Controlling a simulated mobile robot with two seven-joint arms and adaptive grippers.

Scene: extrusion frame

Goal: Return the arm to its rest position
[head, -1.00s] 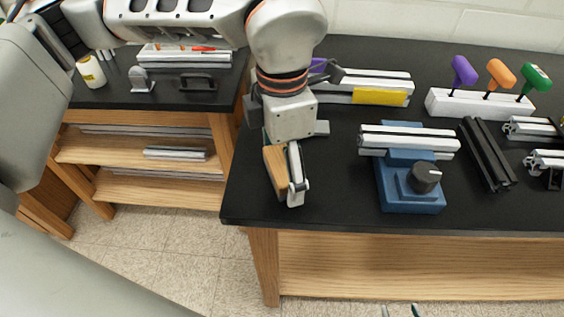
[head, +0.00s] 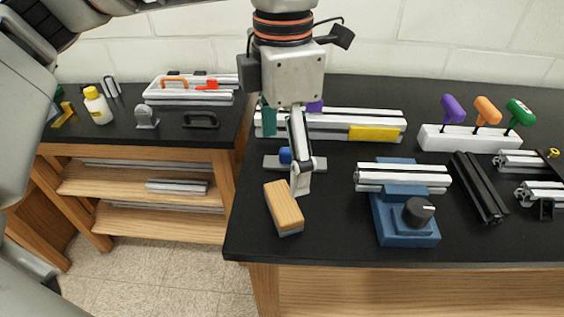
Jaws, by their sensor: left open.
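My left gripper (head: 301,185) hangs fingers-down over the near-left part of the right bench (head: 330,228). It is seen nearly edge-on and is open, with nothing held between its fingers. A wooden block (head: 285,205) with a grey underside lies on the black bench top just left of and below the fingertips. The fingertips overlap its right edge in the picture, but the block is not gripped. My left arm comes in from the upper left. My right gripper is out of view.
A blue vise (head: 405,222) holds a silver extrusion right of the gripper. Behind the gripper are a grey plate with a blue knob (head: 285,155) and long extrusions (head: 330,118). A white hex-key stand (head: 470,138) stands at the right. Another bench is at the left.

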